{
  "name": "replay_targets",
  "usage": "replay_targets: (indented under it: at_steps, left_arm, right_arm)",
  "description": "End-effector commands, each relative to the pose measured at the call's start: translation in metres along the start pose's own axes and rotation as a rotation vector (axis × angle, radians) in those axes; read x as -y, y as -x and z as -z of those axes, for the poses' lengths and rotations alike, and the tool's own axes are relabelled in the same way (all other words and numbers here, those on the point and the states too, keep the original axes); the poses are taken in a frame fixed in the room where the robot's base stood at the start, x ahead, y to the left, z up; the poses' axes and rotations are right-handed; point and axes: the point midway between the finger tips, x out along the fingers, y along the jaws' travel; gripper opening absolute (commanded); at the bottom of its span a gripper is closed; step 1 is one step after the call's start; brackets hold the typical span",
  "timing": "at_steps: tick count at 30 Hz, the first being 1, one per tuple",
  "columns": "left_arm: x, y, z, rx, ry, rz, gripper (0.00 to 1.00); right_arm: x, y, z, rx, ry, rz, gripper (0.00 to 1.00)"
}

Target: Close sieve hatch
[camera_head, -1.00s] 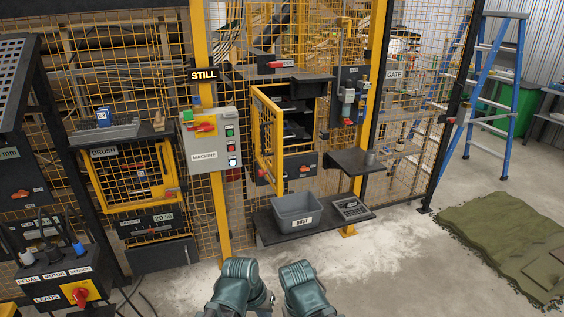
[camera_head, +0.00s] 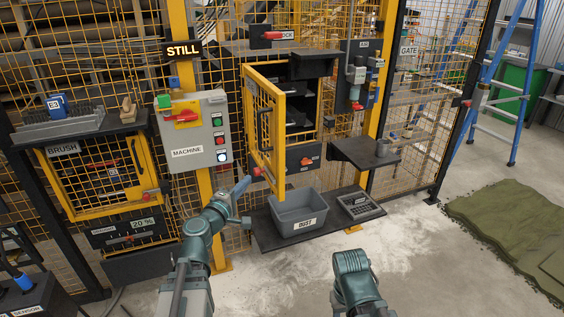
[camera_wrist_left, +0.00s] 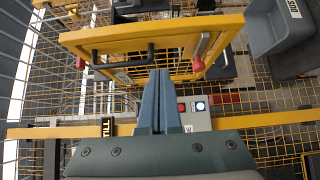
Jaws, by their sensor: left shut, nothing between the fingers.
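The sieve hatch is a yellow-framed mesh door (camera_head: 280,135) that stands swung open from the dark machine opening (camera_head: 300,100). A black bar handle (camera_head: 264,130) is on its face. My left gripper (camera_head: 243,184) is shut and empty, low in front of the hatch and just left of its lower edge. In the left wrist view the shut fingers (camera_wrist_left: 159,88) point towards the yellow hatch frame (camera_wrist_left: 150,37) and the black handle (camera_wrist_left: 122,58); I cannot tell whether they touch. My right arm shows at the bottom, but its gripper is out of view.
A small dark shelf (camera_head: 352,150) juts out at right. Open floor lies in front.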

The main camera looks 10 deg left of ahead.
Motion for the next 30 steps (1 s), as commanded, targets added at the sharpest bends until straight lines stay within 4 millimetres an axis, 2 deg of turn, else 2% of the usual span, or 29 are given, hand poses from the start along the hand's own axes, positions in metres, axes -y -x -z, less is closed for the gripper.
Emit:
replay_targets:
  at_steps: [4, 8, 21, 30]
  left_arm:
    - [-0.001, -0.002, 0.001, -0.002, 0.003, -0.001, 0.00]
    - [-0.001, -0.017, 0.001, 0.001, 0.002, -0.001, 0.00]
    - [0.000, -0.104, 0.001, 0.002, 0.001, 0.000, 0.00]
    - [0.000, -0.125, -0.025, 0.001, 0.000, -0.001, 0.00]
  right_arm:
    - [0.000, 0.000, 0.000, 0.000, 0.000, 0.000, 0.50]
    - [0.000, 0.000, 0.000, 0.000, 0.000, 0.000, 0.50]
    - [0.000, 0.000, 0.000, 0.000, 0.000, 0.000, 0.50]
    - [0.000, 0.000, 0.000, 0.000, 0.000, 0.000, 0.50]
